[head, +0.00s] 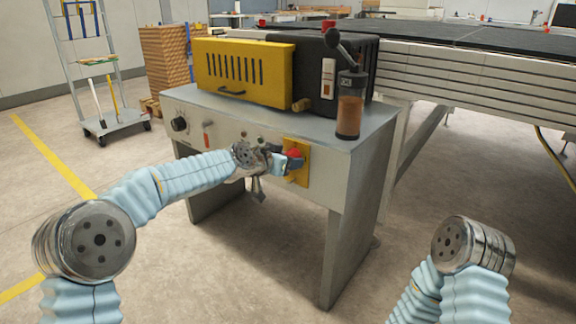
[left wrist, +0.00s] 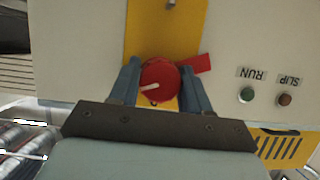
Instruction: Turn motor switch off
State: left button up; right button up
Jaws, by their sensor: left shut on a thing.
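The motor switch is a red rotary knob (head: 294,155) on a yellow plate (head: 303,171) at the right of the machine's front panel. In the left wrist view the red knob (left wrist: 160,79) has a white pointer mark that slants, and a red tab (left wrist: 196,64) sticks out beside it. My left gripper (left wrist: 160,85) has its two blue-grey fingers on either side of the knob, shut on it. In the head view the left gripper (head: 288,160) reaches the plate from the left. My right arm shows at the lower right, but its gripper is out of view.
The grey roller coater (head: 340,190) carries a yellow guard (head: 243,70) and a cylinder with a crank handle (head: 350,105). RUN (left wrist: 247,94) and SLIP (left wrist: 285,99) buttons sit near the knob. A black dial (head: 179,124) is at the panel's left. A conveyor table (head: 470,85) stands right. The front floor is clear.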

pick_arm(q)
jog(key=shift+w+a+n+g+h+b, duration=0.1)
jog(key=shift+n+g+h+b, duration=0.4)
jog(key=shift+n, duration=0.4)
jog(key=n+h+b, duration=0.1)
jog(key=n, duration=0.1)
jog(key=shift+n+h, duration=0.3)
jog(key=n+g+h+b, duration=0.1)
jog(key=n+h, duration=0.1)
jog(key=n, duration=0.1)
jog(key=shift+w+a+b, duration=0.1)
jog(key=shift+b, duration=0.25)
jog(key=shift+r+n+h, duration=0.15)
jog(key=shift+n+h, duration=0.25)
jog(key=shift+n, duration=0.5)
jog(key=shift+b, duration=0.3)
jog(key=o, duration=0.8)
jog(key=shift+o, duration=1.1)
